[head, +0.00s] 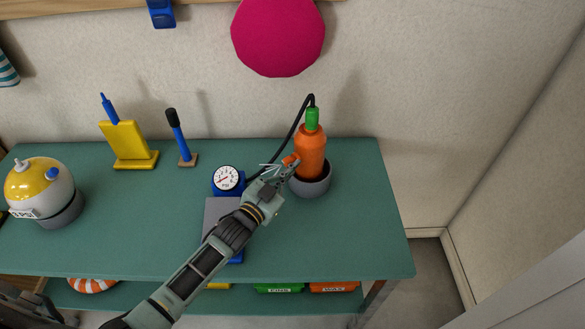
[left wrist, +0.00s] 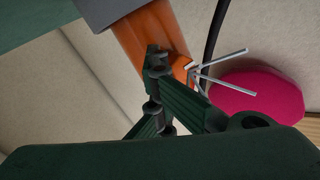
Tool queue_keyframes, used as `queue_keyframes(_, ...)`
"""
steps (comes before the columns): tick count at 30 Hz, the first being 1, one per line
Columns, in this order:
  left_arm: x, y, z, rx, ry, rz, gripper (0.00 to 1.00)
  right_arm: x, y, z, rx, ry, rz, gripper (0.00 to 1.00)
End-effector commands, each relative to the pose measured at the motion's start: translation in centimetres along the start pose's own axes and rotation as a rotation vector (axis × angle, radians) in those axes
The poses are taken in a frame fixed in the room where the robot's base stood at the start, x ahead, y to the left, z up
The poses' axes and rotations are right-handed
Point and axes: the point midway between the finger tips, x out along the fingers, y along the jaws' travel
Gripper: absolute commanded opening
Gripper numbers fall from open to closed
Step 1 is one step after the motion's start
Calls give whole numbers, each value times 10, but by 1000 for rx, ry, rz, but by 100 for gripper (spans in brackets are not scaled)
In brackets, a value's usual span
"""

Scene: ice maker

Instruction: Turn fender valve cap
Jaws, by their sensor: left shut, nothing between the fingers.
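An orange fender (head: 311,155) with a green top (head: 312,118) stands upright in a grey round holder (head: 312,184) on the green bench. A small orange knob (head: 290,160), which may be the valve cap, sticks out from its left side. My left gripper (head: 284,168) is shut and empty, with its tips right at the knob. In the left wrist view the dark fingertips (left wrist: 157,58) lie in front of the orange fender (left wrist: 150,32). I cannot tell whether they touch it. My right gripper is not in view.
A black hose (head: 292,130) loops from the green top to a blue pressure gauge (head: 228,180). Thin grey rods (left wrist: 222,75) show beside the fingers. A yellow stand (head: 125,140), a blue-handled tool (head: 178,135) and a yellow-grey ball (head: 42,188) stand left. The bench's right end (head: 375,240) is clear.

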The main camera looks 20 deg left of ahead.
Motion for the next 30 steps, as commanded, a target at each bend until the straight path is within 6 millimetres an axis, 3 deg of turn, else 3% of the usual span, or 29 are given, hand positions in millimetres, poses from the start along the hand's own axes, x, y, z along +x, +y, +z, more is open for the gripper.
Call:
queue_keyframes(11, 0, 0, 0, 12, 1, 0, 0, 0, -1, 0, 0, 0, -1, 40)
queue_keyframes(19, 0, 0, 0, 300, 1, 0, 0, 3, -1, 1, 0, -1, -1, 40)
queue_keyframes(30, 0, 0, 0, 301, 0, 0, 0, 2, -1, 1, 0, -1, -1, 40)
